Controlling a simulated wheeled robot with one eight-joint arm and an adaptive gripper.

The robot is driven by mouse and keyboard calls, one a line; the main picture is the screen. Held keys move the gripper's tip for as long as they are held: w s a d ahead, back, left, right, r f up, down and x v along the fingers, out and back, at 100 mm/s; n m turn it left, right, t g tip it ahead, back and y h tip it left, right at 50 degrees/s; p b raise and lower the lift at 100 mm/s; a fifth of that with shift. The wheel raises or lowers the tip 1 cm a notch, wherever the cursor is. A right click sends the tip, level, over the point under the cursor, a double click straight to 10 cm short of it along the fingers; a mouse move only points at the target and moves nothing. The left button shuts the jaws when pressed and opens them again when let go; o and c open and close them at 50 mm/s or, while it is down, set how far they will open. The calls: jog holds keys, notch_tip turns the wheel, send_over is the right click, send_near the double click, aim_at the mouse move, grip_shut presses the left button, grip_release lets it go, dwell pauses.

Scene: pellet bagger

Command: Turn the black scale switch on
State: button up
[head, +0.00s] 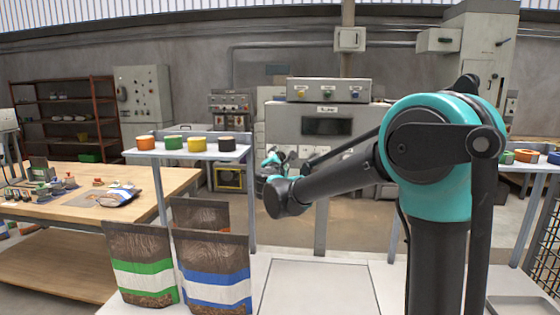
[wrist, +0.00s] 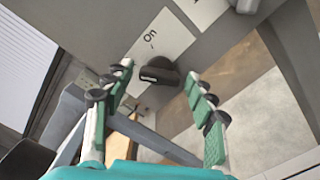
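A black rotary switch (wrist: 158,73) sits on a grey panel in the wrist view, beside a white label (wrist: 160,40) that reads "On". The switch has a raised grip with a pale mark at its left end. I cannot tell its setting. My gripper (wrist: 159,84) is open, with one green-padded finger on each side of the switch. I see no clear contact between fingers and switch. In the head view my gripper (head: 272,165) is small and partly hidden by my arm, in front of the grey machine. The switch is not discernible there.
A second black knob (wrist: 247,4) sits at the top of the wrist view with its own white label. Grey machine (head: 285,125) stands behind my arm. A shelf (head: 190,152) with coloured tubs is to the left, above several filled bags (head: 140,265).

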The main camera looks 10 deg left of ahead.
jog(key=c, duration=0.9)
jog(key=shift+m, duration=0.3)
jog(key=m, duration=1.1)
jog(key=shift+m, duration=0.3)
jog(key=o, duration=1.2)
